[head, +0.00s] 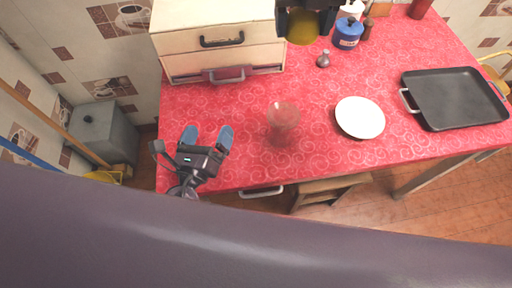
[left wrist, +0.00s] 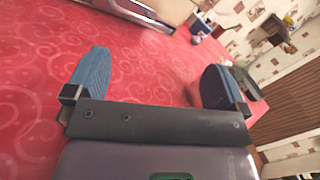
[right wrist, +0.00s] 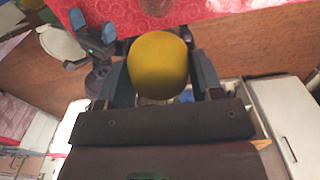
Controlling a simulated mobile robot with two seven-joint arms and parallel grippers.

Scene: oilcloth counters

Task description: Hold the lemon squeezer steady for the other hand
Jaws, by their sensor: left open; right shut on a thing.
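A clear, see-through vessel (head: 283,117), which I take for the lemon squeezer, stands on the red patterned counter (head: 235,110); its inner shape is hard to make out. My left gripper (head: 207,135) is open and empty over the counter, left of the vessel and apart from it. Its two blue fingers also show spread in the left wrist view (left wrist: 155,82). My right gripper (right wrist: 160,75) is shut on a yellow, rounded thing that looks like a lemon (right wrist: 158,66). In the head view, that lemon (head: 303,27) is at the top, high above the vessel's far side.
A white plate (head: 360,118) lies right of the vessel, and a black tray-like pan (head: 455,98) further right. A small grey item (head: 323,60) and a blue canister (head: 348,33) stand behind. A cream drawer box (head: 220,60) fills the back left. The counter between left gripper and vessel is clear.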

